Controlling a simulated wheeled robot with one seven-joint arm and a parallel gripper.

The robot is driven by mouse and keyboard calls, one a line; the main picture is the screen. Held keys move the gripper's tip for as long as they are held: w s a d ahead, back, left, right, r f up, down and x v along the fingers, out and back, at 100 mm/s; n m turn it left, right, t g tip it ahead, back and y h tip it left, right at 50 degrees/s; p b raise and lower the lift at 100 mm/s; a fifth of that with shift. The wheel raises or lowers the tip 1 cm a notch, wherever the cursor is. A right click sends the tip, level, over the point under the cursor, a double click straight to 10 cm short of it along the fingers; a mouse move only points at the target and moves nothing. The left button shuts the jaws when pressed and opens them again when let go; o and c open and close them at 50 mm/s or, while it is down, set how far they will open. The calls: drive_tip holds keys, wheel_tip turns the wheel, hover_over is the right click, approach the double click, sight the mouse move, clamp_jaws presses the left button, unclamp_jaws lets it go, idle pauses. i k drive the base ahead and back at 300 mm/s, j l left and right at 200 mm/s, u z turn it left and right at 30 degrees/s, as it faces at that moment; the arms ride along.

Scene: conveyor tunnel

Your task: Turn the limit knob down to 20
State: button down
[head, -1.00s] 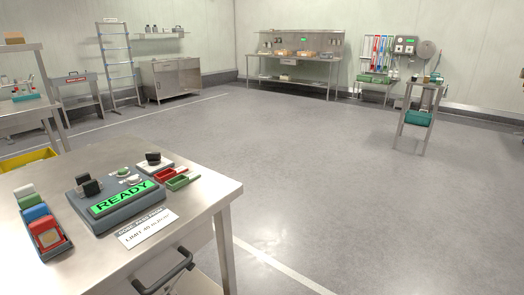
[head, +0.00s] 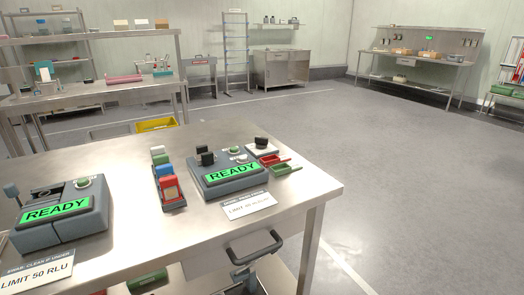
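Two grey instruments stand on the steel table, each with a green READY display. The right instrument (head: 228,194) has a black knob-like block (head: 206,157) at its back left and a green button (head: 234,150). The card in front (head: 248,204) seems to read LIMIT 40, its small print unclear. The left instrument (head: 75,222) has a green button (head: 84,182) and a dark upright part at its left edge. Its card (head: 38,272) reads LIMIT 50 RLU. No knob's label or setting is readable, so I cannot tell which is the limit knob.
The steel table (head: 310,192) has a dark drawer handle (head: 256,248) at its front. A rack of coloured blocks (head: 170,190) stands between the instruments, and red and green trays (head: 284,168) lie at the right. Open floor (head: 385,170) lies right of the table.

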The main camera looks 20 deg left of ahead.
sight(261, 142)
drive_tip(key=u, duration=0.8)
drive_tip(key=j, duration=0.3)
drive_tip(key=i+z, duration=0.05)
